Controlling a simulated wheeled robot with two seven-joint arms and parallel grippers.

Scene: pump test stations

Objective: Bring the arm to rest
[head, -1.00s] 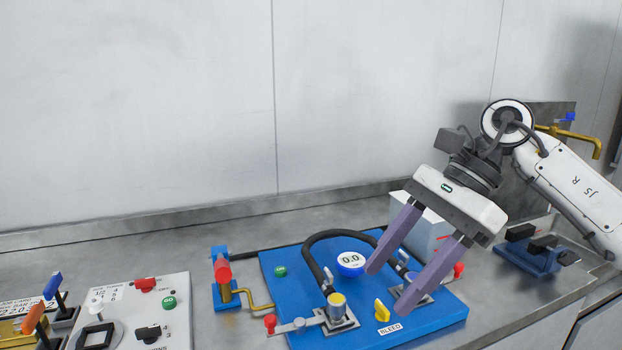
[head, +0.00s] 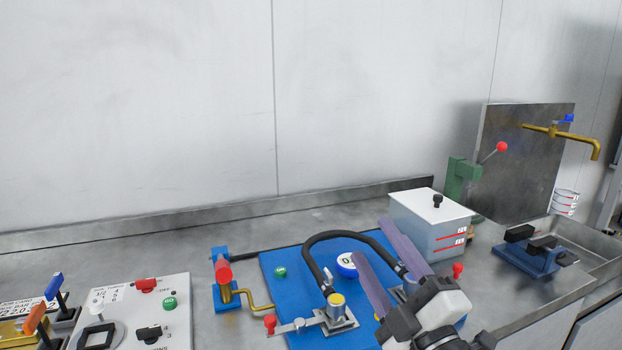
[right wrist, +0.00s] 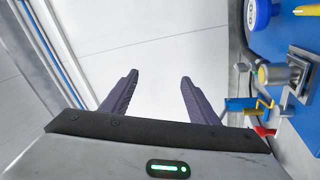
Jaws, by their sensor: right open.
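My right gripper (head: 372,250) is in the lower right of the head view, above the right part of the blue pump board (head: 290,325). Its two purple fingers point up and away, spread apart with nothing between them. In the right wrist view the fingers (right wrist: 152,88) are also open and empty, with the pale wall beyond them. My left gripper does not show.
A black hose (head: 325,240) arches over the board. A grey-white box (head: 432,225) stands just behind the gripper. A green lever stand (head: 462,178), a blue block with black parts (head: 530,258) and a sink lie to the right. A control panel (head: 180,320) is at left.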

